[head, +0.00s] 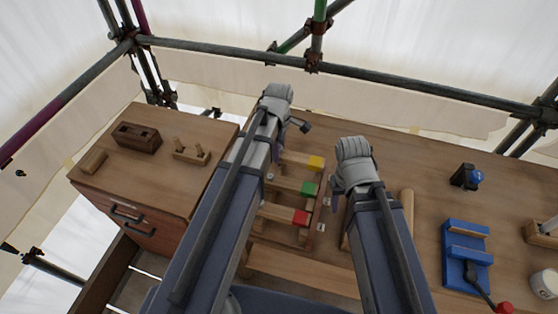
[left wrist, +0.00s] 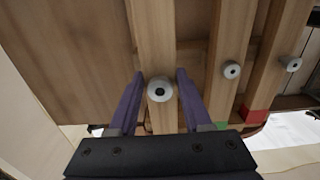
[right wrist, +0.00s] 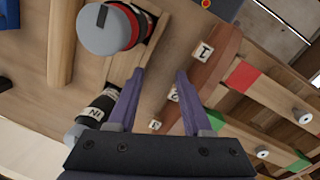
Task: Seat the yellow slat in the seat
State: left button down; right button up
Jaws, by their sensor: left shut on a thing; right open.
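The yellow slat's yellow end (head: 316,163) shows in the head view, farthest in a row of slats beside the green-ended slat (head: 309,189) and red-ended slat (head: 302,217). My left arm hides the slats' left parts. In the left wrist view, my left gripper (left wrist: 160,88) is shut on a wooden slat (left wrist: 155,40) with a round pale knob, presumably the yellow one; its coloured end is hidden. I cannot tell which part is the seat, or whether the slat rests in it. My right gripper (right wrist: 160,82) is open and empty, right of the rack.
A wooden holder with a grey-capped, red-ringed item (right wrist: 105,30) stands near my right gripper. A blue stand (head: 455,243) is at right. A drawer cabinet (head: 150,200) is at left. The far bench is mostly clear.

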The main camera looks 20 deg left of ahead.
pick_arm(q)
jog(key=shift+f+b, duration=1.95)
jog(key=shift+r, duration=0.15)
jog(key=c, duration=0.8)
grip_release()
jog(key=shift+f, duration=0.2)
jog(key=o, duration=0.5)
jog(key=shift+c, duration=0.2)
jog(key=shift+r, duration=0.1)
